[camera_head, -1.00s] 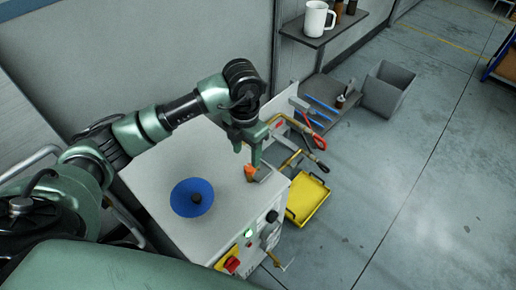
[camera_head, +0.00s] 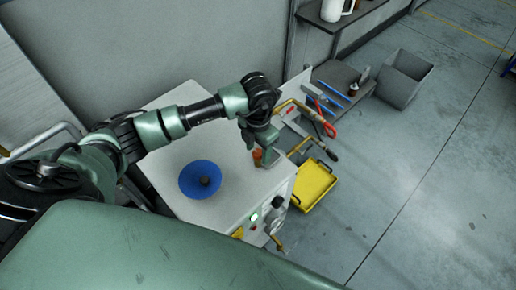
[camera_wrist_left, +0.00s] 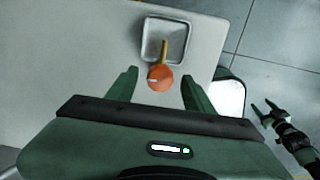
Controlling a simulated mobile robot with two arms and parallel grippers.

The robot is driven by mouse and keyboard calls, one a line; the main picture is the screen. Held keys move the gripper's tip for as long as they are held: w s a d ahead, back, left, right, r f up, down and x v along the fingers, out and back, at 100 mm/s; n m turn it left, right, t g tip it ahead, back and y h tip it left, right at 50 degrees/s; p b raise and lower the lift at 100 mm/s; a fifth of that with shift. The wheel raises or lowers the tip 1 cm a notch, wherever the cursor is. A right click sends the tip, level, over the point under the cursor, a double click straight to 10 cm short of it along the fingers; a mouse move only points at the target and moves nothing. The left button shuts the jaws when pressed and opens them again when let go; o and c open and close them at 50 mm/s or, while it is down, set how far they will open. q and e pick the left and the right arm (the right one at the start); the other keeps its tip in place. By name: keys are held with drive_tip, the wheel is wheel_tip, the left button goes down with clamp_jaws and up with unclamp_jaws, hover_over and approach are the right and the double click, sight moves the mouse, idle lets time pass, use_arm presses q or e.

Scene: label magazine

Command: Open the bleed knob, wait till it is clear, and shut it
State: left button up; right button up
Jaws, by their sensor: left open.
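The bleed knob, a round orange knob (camera_wrist_left: 161,79), shows in the left wrist view, with a thin yellow-brown stem running from it towards a square grey tray (camera_wrist_left: 147,42). In the head view the orange knob (camera_head: 257,157) is at the right part of the white cabinet top (camera_head: 230,203). My left gripper (camera_wrist_left: 158,73) is open, with one finger on each side of the knob and a gap on both sides. In the head view the left gripper (camera_head: 264,148) hides part of the knob and tray. My right gripper (camera_wrist_left: 265,107) shows small at the right, fingers apart and empty.
A yellow tray (camera_head: 314,187), brass pipes and a grey bin (camera_head: 404,80) lie beyond.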

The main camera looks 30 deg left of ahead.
use_arm(q)
clamp_jaws()
